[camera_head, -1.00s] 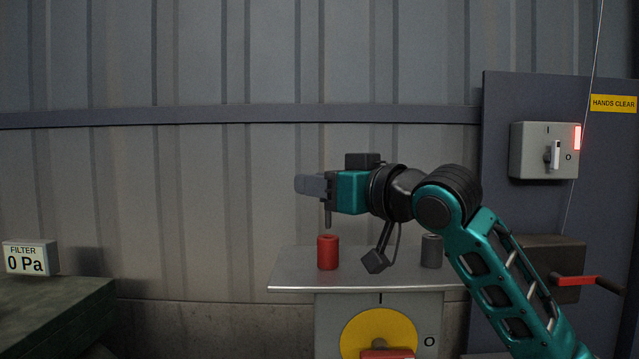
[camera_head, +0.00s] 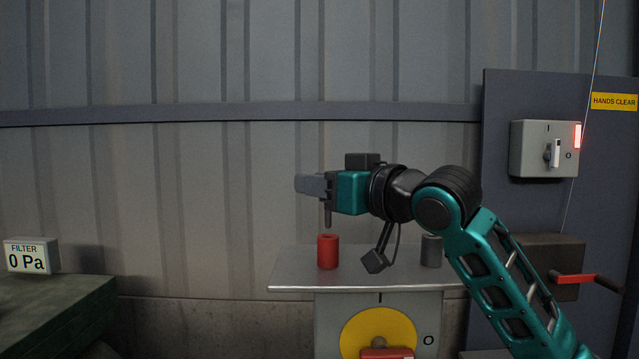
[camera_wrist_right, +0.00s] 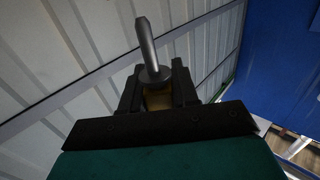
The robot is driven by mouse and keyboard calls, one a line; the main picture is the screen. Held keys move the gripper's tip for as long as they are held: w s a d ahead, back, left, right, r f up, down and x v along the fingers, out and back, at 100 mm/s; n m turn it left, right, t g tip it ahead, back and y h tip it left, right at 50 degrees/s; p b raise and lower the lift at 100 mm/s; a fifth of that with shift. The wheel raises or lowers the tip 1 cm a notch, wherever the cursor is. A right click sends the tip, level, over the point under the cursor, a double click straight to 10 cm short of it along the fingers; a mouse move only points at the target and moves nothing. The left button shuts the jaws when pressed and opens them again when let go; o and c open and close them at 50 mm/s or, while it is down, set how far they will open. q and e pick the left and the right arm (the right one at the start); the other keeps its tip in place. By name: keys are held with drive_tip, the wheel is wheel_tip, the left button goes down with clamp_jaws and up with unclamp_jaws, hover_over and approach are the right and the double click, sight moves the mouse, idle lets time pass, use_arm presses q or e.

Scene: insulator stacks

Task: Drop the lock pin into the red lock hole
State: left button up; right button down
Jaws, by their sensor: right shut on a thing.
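The red cylinder with the lock hole (camera_head: 328,252) stands upright on the grey metal shelf (camera_head: 290,280) in the head view. My right gripper (camera_head: 318,187) is above it, shut on the lock pin (camera_head: 328,215). The pin hangs down from the gripper, with its lower end a little above the red cylinder and apart from it. In the right wrist view, the grey metal pin (camera_wrist_right: 147,45) sticks out from between the dark fingers (camera_wrist_right: 158,92). The inside of the hole is hard to see from here. My left gripper is not in view.
A grey cylinder (camera_head: 431,251) stands at the right of the shelf, partly behind my right arm. Below the shelf is a yellow disc switch (camera_head: 358,330) with a red handle (camera_head: 387,354). A grey panel (camera_head: 500,220) with a switch box (camera_head: 530,150) and a red lever (camera_head: 578,280) stands at the right.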

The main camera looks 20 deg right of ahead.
drive_tip(key=shift+p, duration=0.35)
drive_tip(key=shift+f+b, duration=0.65)
drive_tip(key=shift+f, duration=0.5)
drive_tip(key=c, duration=0.8)
unclamp_jaws()
drive_tip(key=shift+f, duration=0.1)
